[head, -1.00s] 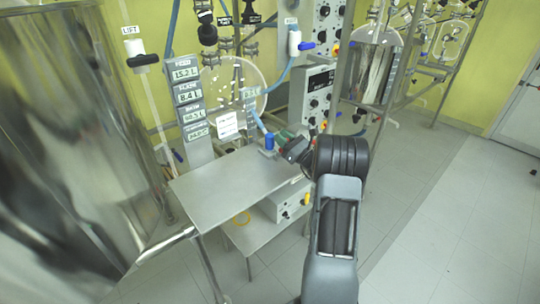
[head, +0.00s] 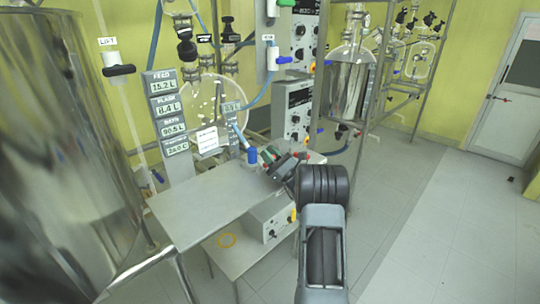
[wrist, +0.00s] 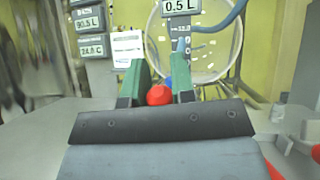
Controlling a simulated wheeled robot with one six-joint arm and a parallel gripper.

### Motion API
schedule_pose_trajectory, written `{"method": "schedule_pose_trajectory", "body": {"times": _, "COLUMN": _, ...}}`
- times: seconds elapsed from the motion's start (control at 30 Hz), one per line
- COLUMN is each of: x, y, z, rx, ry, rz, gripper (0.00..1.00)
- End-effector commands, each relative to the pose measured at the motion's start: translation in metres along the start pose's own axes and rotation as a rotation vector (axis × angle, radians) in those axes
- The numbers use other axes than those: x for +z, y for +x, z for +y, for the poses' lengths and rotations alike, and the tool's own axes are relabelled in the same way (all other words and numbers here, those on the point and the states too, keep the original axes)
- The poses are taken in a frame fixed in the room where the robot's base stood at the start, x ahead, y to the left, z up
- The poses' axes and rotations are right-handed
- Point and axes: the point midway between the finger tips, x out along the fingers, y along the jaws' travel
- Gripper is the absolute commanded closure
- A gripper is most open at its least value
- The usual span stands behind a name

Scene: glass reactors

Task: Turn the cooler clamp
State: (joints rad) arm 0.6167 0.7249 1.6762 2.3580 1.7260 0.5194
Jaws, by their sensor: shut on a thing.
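My gripper (head: 270,156) reaches over the far right corner of the grey table, just right of a blue upright part (head: 252,155) below the round glass flask. Its two green fingers (wrist: 159,90) also show in the wrist view, shut on a small rounded red piece (wrist: 158,96) between them. A bit of blue (wrist: 168,82) shows right behind the red piece. Most of what the fingers hold is hidden. Several dark clamps (head: 187,50) sit on the glassware above the flask. No clamp is labelled as the cooler's, so I cannot tell which one it is.
The grey table (head: 205,205) has a clear top. A large shiny steel vessel (head: 55,160) fills the left. The round flask (head: 205,102), readout panel (head: 165,105) and control boxes (head: 298,105) stand behind. The floor on the right (head: 440,220) is free.

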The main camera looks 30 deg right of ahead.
Motion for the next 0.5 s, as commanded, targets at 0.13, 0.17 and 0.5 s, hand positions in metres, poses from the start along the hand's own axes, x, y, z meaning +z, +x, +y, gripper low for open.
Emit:
{"method": "schedule_pose_trajectory", "body": {"times": 0.13, "x": 0.0021, "y": 0.0021, "z": -0.0006, "rx": 0.0, "ry": -0.004, "rz": -0.005, "gripper": 0.67}}
{"method": "schedule_pose_trajectory", "body": {"times": 0.17, "x": 0.002, "y": 0.002, "z": -0.0005, "rx": 0.001, "ry": -0.003, "rz": -0.005, "gripper": 0.64}}
{"method": "schedule_pose_trajectory", "body": {"times": 0.5, "x": 0.0016, "y": 0.0003, "z": -0.0012, "rx": 0.0, "ry": -0.003, "rz": -0.002, "gripper": 0.51}}
